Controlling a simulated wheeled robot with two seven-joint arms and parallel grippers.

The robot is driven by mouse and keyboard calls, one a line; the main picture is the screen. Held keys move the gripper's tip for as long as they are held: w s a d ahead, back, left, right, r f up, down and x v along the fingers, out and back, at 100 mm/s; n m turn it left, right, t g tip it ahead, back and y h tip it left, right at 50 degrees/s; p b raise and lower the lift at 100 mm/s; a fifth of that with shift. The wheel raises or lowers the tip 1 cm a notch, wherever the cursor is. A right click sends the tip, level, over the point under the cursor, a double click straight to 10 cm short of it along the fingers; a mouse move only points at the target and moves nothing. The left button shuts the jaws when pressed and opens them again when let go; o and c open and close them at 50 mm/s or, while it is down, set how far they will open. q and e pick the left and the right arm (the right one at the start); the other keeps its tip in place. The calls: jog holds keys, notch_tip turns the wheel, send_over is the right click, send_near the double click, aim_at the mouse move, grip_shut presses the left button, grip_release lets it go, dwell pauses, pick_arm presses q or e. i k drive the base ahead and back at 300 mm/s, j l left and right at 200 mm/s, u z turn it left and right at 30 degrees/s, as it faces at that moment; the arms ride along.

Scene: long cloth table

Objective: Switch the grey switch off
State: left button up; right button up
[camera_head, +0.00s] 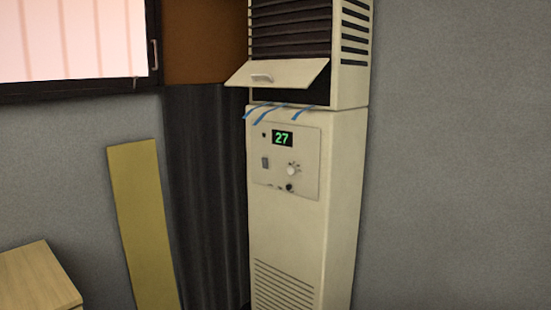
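A tall cream air-conditioner cabinet (340,200) stands against the grey wall in the head view. Its control panel (307,150) is on the upper front. A small grey rocker switch (265,163) sits at the left of the panel, below a small dark dot. A green display (282,139) above it is lit and reads 27. A pale round knob (292,169) is to the right of the switch. The switch is too small to tell which way it is tipped. Neither of my grippers is in view.
A cream flap (278,74) sticks out above the panel, with blue ribbons (266,113) hanging below it. A yellow board (144,225) leans at the left. A wooden furniture corner (38,280) is at lower left. The window (75,42) is upper left.

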aim_at(264, 164)
jog(key=i+l, duration=0.35)
jog(key=i+j+u, duration=0.1)
jog(key=i+u, duration=0.15)
jog(key=i, duration=0.5)
jog(key=i+u, duration=0.25)
jog(key=i, duration=0.45)
jog(key=i+l+u, duration=0.25)
jog(key=i, duration=0.5)
